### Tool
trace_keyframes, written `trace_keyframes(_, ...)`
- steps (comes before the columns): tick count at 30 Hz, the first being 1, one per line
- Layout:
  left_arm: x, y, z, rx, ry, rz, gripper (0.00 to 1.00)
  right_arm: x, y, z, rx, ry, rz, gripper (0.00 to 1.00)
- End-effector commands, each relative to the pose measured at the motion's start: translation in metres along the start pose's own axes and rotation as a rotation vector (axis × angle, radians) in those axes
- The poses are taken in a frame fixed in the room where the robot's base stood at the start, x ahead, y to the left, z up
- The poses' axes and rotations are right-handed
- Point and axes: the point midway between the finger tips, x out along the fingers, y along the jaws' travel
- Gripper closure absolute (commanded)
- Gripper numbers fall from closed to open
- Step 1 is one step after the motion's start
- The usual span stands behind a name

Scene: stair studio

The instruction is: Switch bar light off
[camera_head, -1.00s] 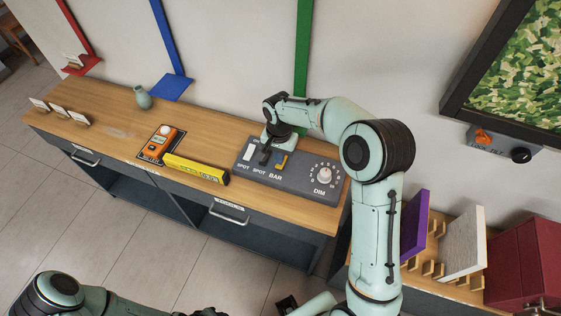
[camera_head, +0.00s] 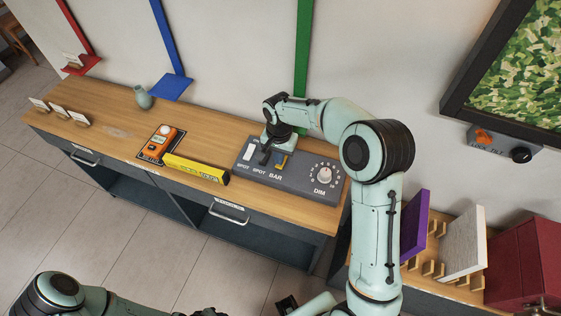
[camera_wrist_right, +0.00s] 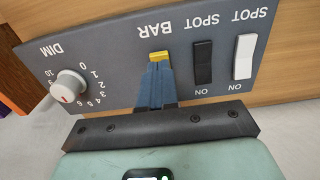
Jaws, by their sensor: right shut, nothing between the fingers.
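The grey switch panel (camera_head: 293,187) lies on the wooden bench top, with labels SPOT, SPOT, BAR and DIM. The yellow BAR switch (camera_head: 281,161) is partly hidden by my right gripper; its yellow end (camera_wrist_right: 159,56) shows just past the fingertips in the right wrist view. My right gripper (camera_head: 266,158) is shut and empty, with its fingers (camera_wrist_right: 157,68) over the BAR switch; I cannot tell whether they touch it. A white SPOT switch (camera_wrist_right: 243,56) and a black SPOT switch (camera_wrist_right: 202,62) sit beside it. My left gripper is out of view.
The white DIM knob (camera_head: 324,175) is on the panel's right part. A yellow level (camera_head: 196,168) and an orange meter (camera_head: 160,143) lie left of the panel. A teal vase (camera_head: 143,98) stands further back.

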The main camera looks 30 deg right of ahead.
Motion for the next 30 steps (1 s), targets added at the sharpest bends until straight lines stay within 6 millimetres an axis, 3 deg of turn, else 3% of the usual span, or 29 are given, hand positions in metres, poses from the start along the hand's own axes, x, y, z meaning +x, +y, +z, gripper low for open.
trace_keyframes(30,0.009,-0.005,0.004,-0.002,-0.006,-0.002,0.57,0.016,0.000,0.000,0.000,0.000,0.000,1.00)
